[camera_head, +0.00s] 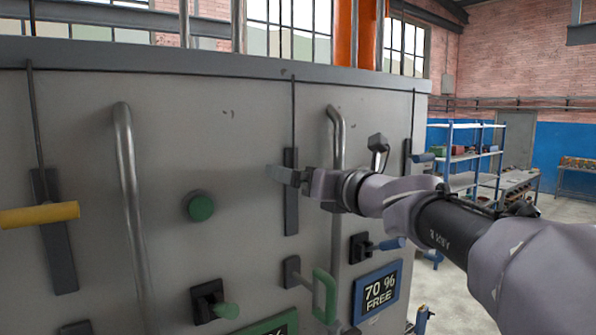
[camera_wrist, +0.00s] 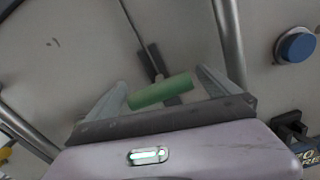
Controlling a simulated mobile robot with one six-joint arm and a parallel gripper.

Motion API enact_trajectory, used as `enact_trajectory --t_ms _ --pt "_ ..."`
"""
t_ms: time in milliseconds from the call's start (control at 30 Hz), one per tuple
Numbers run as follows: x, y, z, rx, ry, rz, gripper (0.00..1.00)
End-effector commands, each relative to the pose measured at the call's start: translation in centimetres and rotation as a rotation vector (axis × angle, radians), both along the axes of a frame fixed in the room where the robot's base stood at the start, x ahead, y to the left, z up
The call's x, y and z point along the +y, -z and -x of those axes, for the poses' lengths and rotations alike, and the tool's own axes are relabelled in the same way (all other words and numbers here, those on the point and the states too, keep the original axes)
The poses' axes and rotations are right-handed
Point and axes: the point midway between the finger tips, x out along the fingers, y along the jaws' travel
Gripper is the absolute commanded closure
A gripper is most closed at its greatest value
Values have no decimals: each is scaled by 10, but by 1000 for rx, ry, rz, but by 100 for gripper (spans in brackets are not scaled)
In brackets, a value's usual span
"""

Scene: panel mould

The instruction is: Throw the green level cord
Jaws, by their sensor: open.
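The green level cord has a green bar handle (camera_wrist: 160,91) hanging on a thin dark cord (camera_head: 293,115) in front of a dark vertical plate (camera_head: 291,210) on the grey panel. In the wrist view, the handle lies tilted between the two fingers of my open gripper (camera_wrist: 163,78), near both of them. Whether the fingers touch it, I cannot tell. In the head view, my gripper (camera_head: 287,177) is at the dark plate and hides the handle.
Vertical grey rails (camera_head: 130,190) flank the cord. A yellow cord handle (camera_head: 40,215) hangs left and a blue one (camera_head: 424,157) right. A green round button (camera_head: 201,207), a green loop handle (camera_head: 325,295) and a blue sign (camera_head: 376,292) are nearby.

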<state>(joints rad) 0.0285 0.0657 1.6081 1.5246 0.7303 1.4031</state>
Motion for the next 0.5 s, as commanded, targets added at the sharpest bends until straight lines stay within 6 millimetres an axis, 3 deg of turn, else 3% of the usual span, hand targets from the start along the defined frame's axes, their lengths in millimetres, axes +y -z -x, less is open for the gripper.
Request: enact_trajectory --t_ms 300,500 --pt "2 0 -3 -1 0 1 0" --pt "2 0 -3 -1 0 1 39"
